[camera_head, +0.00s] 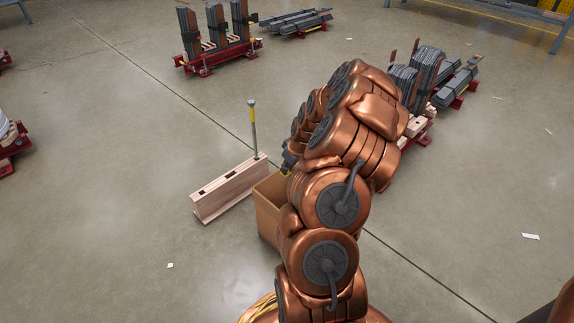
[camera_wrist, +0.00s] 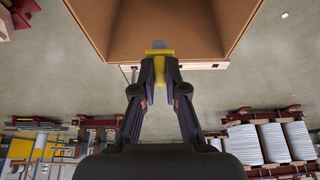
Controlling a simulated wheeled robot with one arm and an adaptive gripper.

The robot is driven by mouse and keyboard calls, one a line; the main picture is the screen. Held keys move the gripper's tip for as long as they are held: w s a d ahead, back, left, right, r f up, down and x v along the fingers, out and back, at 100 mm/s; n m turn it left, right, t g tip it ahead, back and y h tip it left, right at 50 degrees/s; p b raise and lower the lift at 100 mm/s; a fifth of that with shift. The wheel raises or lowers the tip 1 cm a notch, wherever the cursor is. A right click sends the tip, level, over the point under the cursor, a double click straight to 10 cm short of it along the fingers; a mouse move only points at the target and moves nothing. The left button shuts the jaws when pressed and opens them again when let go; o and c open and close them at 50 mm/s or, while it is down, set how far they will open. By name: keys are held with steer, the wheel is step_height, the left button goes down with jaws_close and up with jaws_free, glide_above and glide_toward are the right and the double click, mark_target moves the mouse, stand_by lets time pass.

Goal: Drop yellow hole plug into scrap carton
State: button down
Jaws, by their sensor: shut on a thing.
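The yellow hole plug (camera_wrist: 160,54) is pinched between the fingertips of my gripper (camera_wrist: 160,72) in the wrist view. My gripper is shut on it. In the wrist view the plug overlaps the edge of the open brown scrap carton (camera_wrist: 122,40); how high it is above the carton I cannot tell. In the head view the carton (camera_head: 267,213) stands on the floor, partly hidden behind my arm. My gripper is mostly hidden behind my arm there, close above the carton's far side.
A long wooden block (camera_head: 230,190) with holes lies left of the carton, with an upright yellow-topped rod (camera_head: 253,130) at its far end. Red racks with dark stacked plates (camera_head: 215,45) stand farther back.

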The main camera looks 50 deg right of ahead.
mark_target(289, 172)
steer(key=shift+f+b, duration=0.5)
steer(key=shift+f, duration=1.25)
steer(key=c, duration=1.1)
jaws_free()
steer(key=shift+c, duration=0.2)
steer(key=shift+r, duration=0.1)
steer(key=v, duration=1.2)
